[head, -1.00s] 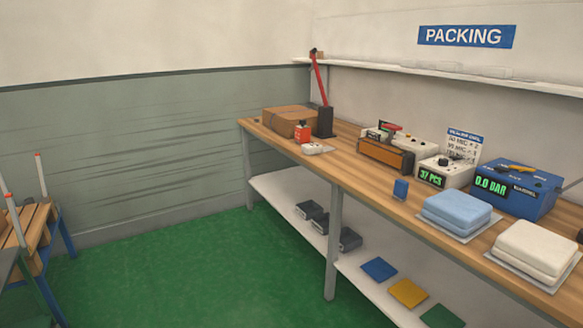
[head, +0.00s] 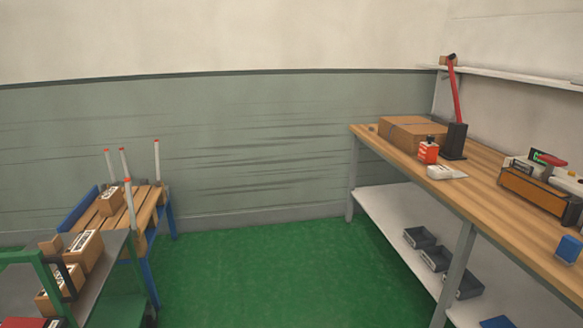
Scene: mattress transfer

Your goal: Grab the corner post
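Several thin white corner posts with orange-red tips stand upright at the left, around a slatted wooden rack with blue legs (head: 170,232). The nearest corner post (head: 128,205) is at the rack's front side. Another corner post (head: 157,163) stands at the rack's right far corner. Two more, one of them this corner post (head: 123,163), stand close together at the back. A small cardboard box (head: 110,201) lies on the slats. Neither of my grippers shows in the head view.
A cart with a green frame (head: 22,257) and cardboard boxes (head: 84,250) stands at the lower left, partly in front of the rack. A long wooden packing bench (head: 480,176) runs along the right. The green floor (head: 250,270) between them is clear.

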